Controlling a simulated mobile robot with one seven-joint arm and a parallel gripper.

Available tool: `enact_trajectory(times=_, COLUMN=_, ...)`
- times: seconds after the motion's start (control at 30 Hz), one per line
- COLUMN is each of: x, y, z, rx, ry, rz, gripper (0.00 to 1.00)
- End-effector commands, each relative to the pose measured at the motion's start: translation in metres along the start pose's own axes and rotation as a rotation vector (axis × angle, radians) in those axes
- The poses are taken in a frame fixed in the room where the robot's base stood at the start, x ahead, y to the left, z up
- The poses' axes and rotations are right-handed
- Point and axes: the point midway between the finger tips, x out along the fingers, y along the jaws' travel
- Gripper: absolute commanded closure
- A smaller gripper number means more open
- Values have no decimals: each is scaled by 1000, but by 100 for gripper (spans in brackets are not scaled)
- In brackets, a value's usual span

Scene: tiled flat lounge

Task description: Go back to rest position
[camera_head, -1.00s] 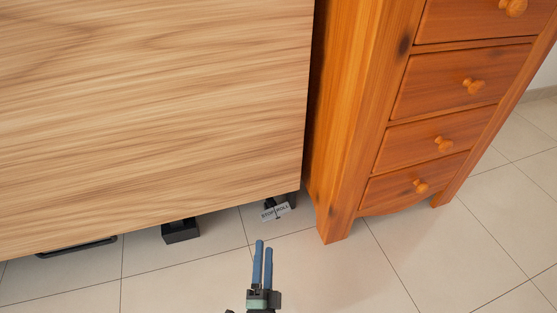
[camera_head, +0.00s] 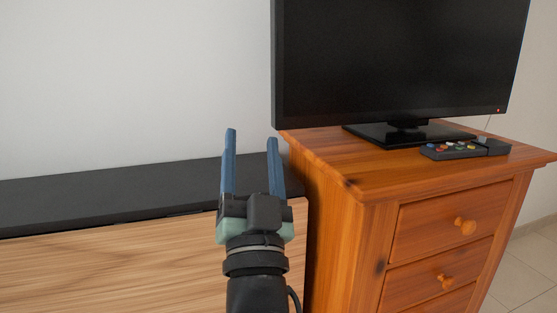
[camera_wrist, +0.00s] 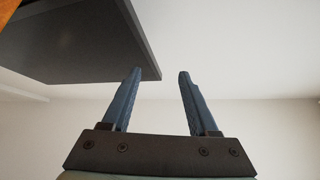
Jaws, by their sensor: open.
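My gripper (camera_head: 251,142) points upward in the head view, in front of the light wood panel and its black top. Its two blue fingers stand apart with nothing between them. In the wrist view my gripper (camera_wrist: 160,74) is also open and empty, with the pale ceiling and wall beyond the fingers.
An orange wooden chest of drawers (camera_head: 345,225) stands close on the right. On it are a black television (camera_head: 400,60) and a dark device with coloured buttons (camera_head: 465,149). The wood panel (camera_head: 130,270) with a black top (camera_head: 110,190) fills the left. Floor tiles show at the far right.

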Motion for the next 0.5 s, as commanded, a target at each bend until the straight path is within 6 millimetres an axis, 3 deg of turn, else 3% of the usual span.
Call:
enact_trajectory(times=0.03, x=15, y=-16, z=-51, rx=-50, ry=35, rz=-8, gripper=40)
enact_trajectory(times=0.2, x=23, y=-50, z=-162, rx=-220, ry=111, rz=-3, gripper=40)
enact_trajectory(times=0.43, x=6, y=-86, z=-286, rx=-412, ry=207, rz=35, gripper=40)
enact_trajectory(times=0.5, x=15, y=-90, z=-299, rx=-424, ry=200, rz=39, gripper=40)
